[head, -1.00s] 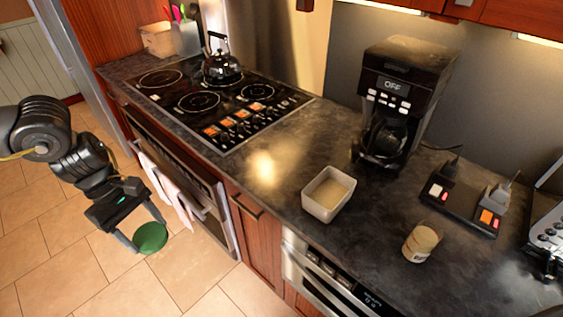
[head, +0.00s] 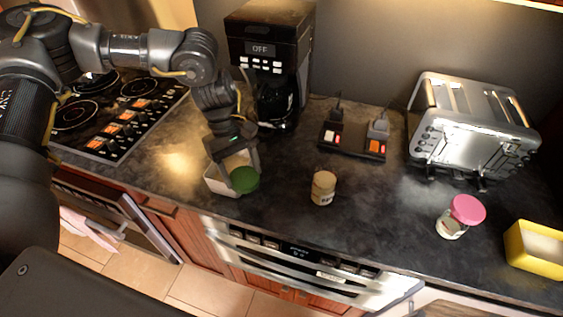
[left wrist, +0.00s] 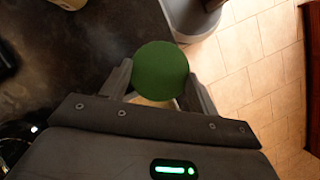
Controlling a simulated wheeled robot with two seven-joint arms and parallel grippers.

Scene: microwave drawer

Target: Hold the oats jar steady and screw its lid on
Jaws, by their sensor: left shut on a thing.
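A green lid (head: 244,180) is between the fingers of my left gripper (head: 238,172), which is shut on it. In the left wrist view the lid (left wrist: 160,70) shows as a round green disc between the fingertips. The small jar with beige contents and a label, which I take for the oats jar (head: 323,190), stands upright on the counter to the right of my left gripper. No coloured lid shows on it. The lid is apart from this jar. My right gripper is not in view.
The coffee maker (head: 270,50) and a power strip (head: 352,142) stand behind. A toaster (head: 470,125), a pink-lidded jar (head: 452,226) and a yellow container (head: 534,262) are to the right. The counter around the oats jar is clear.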

